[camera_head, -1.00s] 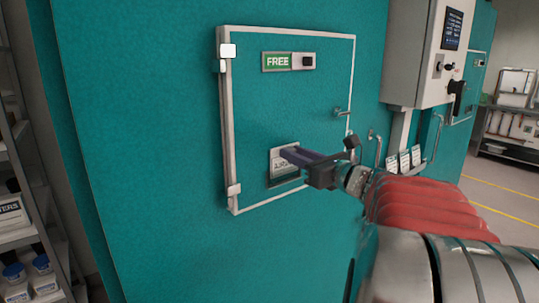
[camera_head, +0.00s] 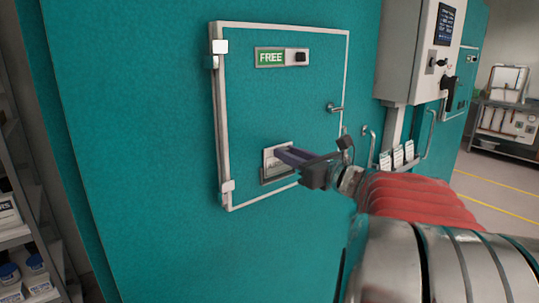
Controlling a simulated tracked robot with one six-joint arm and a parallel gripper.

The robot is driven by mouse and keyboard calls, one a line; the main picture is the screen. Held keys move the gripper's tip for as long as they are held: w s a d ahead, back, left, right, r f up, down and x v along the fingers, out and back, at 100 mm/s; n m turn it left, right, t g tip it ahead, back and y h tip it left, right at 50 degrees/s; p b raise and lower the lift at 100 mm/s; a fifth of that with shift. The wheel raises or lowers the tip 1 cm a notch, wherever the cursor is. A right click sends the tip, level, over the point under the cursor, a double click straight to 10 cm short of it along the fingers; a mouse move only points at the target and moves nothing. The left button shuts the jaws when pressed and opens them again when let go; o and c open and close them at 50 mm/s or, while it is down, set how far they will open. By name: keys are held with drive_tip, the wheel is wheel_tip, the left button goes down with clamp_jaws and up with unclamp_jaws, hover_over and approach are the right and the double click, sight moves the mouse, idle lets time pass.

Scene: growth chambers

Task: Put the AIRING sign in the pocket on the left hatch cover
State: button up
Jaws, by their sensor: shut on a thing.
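The closed left hatch cover (camera_head: 316,100) is a teal panel with a white edge. A small pocket (camera_head: 279,179) is low on it. My gripper (camera_head: 284,155) is shut on the white AIRING sign (camera_head: 270,159), pinching it near its upper right part. The sign is upright at the pocket, and its lower part appears to be inside or directly in front of it; I cannot tell which. Its lettering is too small to read now. The fingers hide part of the sign.
A green FREE plate (camera_head: 270,58) is above on the cover, and a handle (camera_head: 335,107) is at its right. A grey control box (camera_head: 422,50) juts out at right. Several white cards (camera_head: 397,157) stand in a rack beneath it. Shelves (camera_head: 22,235) stand at far left.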

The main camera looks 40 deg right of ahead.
drive_tip(key=shift+f, duration=0.3)
drive_tip(key=o, duration=1.2)
drive_tip(key=shift+c, duration=0.2)
drive_tip(key=shift+s, duration=0.15)
drive_tip(key=s, duration=0.7)
drive_tip(key=shift+s, duration=0.15)
idle(0.6)
drive_tip(key=shift+d, duration=0.1)
idle(0.4)
